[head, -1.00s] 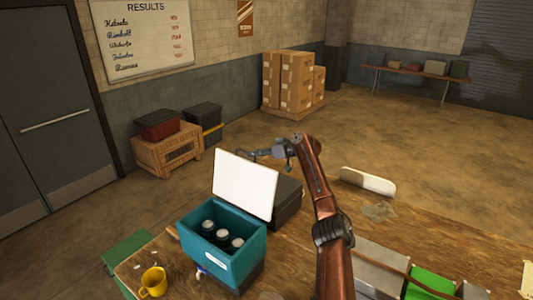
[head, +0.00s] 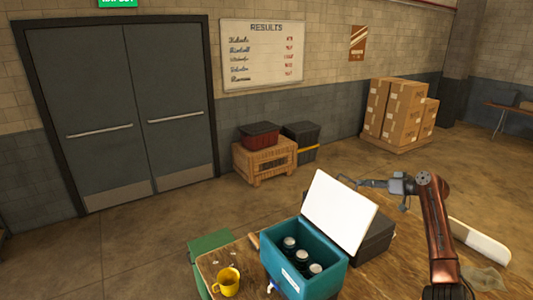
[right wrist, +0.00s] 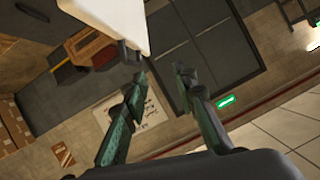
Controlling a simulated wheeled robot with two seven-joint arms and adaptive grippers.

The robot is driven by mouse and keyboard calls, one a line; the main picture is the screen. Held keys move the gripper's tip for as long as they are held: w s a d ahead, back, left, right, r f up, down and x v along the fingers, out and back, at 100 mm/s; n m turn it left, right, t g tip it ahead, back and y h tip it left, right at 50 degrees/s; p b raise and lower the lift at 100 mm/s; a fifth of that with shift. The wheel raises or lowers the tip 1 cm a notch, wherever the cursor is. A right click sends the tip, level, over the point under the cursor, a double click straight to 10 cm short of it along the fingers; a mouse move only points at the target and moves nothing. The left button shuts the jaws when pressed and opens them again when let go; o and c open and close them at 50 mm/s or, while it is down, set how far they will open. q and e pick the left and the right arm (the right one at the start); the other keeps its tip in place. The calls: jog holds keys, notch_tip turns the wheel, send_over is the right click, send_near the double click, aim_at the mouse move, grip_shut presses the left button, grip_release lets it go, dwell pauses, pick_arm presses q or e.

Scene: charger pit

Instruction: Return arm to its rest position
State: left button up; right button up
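My right arm comes up from the lower right in the head view, and its gripper (head: 348,181) is just behind the top edge of the raised white lid (head: 340,212). The lid belongs to a teal cooler box (head: 290,268), which stands open with dark bottles or cans inside. In the right wrist view my right gripper (right wrist: 160,75) has its two fingers apart with nothing between them. The white lid (right wrist: 115,18) shows close by at the top there; whether a finger touches it I cannot tell. My left gripper is not in view.
The cooler stands on a wooden table (head: 244,258) beside a yellow mug (head: 228,282). A dark case (head: 375,238) is behind the lid, and a white rounded object (head: 480,243) is to the right. Crates, stacked cartons (head: 400,112) and double doors are farther back, with open floor between.

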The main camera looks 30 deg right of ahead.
jog(key=x, duration=1.2)
jog(key=shift+r, duration=0.15)
dwell(0.3)
